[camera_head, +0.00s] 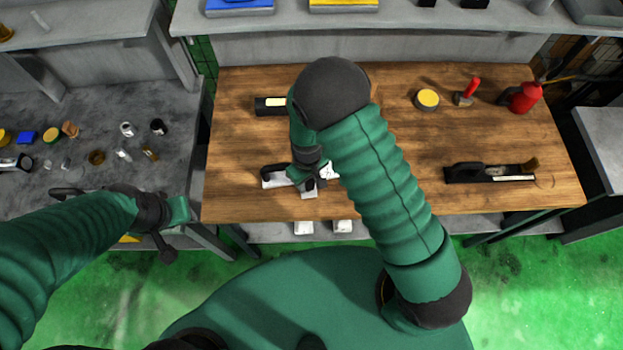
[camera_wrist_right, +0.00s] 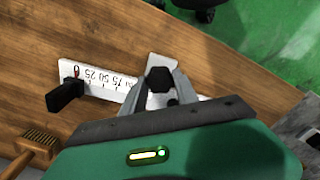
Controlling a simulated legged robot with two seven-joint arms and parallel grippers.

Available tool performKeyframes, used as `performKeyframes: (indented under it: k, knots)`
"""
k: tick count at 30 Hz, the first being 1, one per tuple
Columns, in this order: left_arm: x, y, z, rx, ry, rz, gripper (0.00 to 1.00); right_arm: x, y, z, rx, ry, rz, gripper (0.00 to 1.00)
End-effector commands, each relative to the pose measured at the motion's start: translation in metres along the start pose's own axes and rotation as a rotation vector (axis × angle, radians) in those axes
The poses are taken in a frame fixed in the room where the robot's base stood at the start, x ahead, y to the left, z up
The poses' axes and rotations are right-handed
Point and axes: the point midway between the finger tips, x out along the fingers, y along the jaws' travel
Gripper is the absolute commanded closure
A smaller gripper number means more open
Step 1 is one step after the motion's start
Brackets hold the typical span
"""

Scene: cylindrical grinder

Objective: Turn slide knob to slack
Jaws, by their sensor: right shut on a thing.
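A white slide scale (camera_wrist_right: 100,82) with printed numbers and tick marks lies on the wooden table; part of it shows in the head view (camera_head: 272,181). A black hexagonal knob (camera_wrist_right: 158,79) sits on its wider white slide piece (camera_wrist_right: 163,66). My right gripper (camera_wrist_right: 160,92) has its fingers on both sides of this knob, shut on it; it also shows in the head view (camera_head: 308,186). A black handle (camera_wrist_right: 66,95) stands at one end of the scale. My left gripper (camera_head: 168,240) hangs at the left, off the wooden table; its jaw opening is unclear.
On the wooden table (camera_head: 470,110) stand a black tool with a brush (camera_head: 490,172), a yellow-topped tin (camera_head: 427,99), a red bottle (camera_head: 524,97) and a red-handled item (camera_head: 466,93). Several small parts lie on the grey bench (camera_head: 110,185) at left.

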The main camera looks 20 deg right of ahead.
Motion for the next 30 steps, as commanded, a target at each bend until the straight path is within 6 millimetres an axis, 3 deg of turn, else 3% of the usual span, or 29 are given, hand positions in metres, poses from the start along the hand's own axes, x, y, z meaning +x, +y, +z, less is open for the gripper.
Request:
performKeyframes:
  k: [11,30]
  knots:
    - [0.0068,-0.0002,0.0016,-0.001,0.000,0.000,0.64,0.0017,0.0042,0.0021,-0.222,0.005,-0.008,1.00]
    - [0.0086,-0.0002,0.0021,-0.001,0.000,0.000,0.64,-0.0002,0.0016,0.0015,-0.829,0.005,-0.004,1.00]
